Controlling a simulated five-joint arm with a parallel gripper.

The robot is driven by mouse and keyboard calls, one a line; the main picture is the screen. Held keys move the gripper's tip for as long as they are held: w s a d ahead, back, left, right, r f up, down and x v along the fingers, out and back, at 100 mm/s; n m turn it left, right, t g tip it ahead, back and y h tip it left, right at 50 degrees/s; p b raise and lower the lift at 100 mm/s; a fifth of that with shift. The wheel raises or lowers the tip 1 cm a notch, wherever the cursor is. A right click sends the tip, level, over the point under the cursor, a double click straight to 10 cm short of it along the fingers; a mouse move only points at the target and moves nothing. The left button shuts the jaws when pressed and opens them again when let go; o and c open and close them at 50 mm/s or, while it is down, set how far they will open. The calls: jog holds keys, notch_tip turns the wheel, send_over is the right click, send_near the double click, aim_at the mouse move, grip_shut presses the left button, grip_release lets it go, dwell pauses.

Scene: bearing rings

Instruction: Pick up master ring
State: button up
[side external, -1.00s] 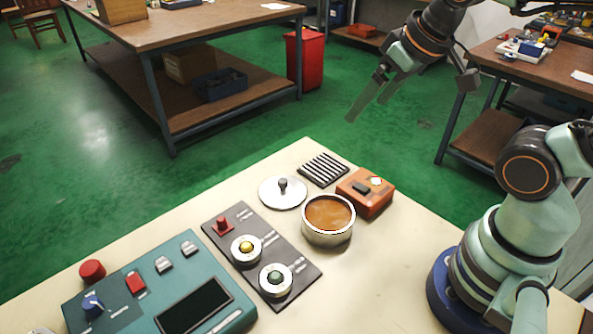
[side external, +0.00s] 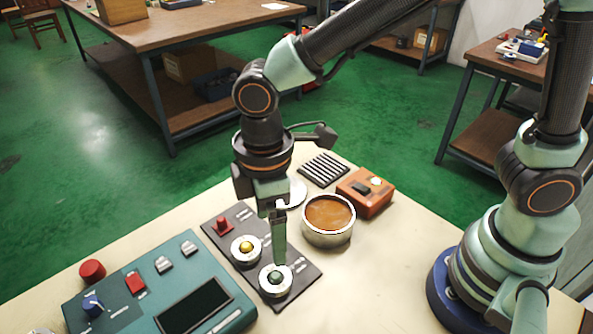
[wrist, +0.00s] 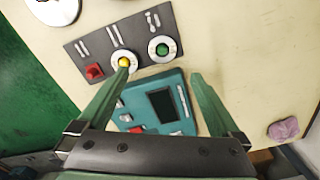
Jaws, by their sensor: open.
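A dark board (side external: 292,297) carries two pale metal rings and a red peg (side external: 222,225). One ring (side external: 264,282) sits around a green knob; the other ring (side external: 236,253) sits around a yellow knob. I cannot read which is labelled master. My gripper (side external: 279,258) points down with its fingers just above the green-knob ring. In the wrist view my open gripper (wrist: 160,77) is empty. There the green-knob ring (wrist: 153,53) lies between the finger lines, beyond the tips, and the yellow-knob ring (wrist: 116,56) lies by the left fingertip.
A teal console (side external: 235,308) with a dark screen stands beside the board. A metal pot of brown liquid (side external: 328,237), an orange box (side external: 365,193) and a ribbed black pad (side external: 323,169) stand behind. A pinkish lump (wrist: 284,128) lies on the bare tabletop.

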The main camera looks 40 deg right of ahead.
aim_at(276, 274)
jog(key=f, duration=1.2)
jog(key=shift+s+f, duration=0.15)
jog(key=shift+s, duration=0.05)
jog(key=shift+c, duration=0.3)
grip_shut()
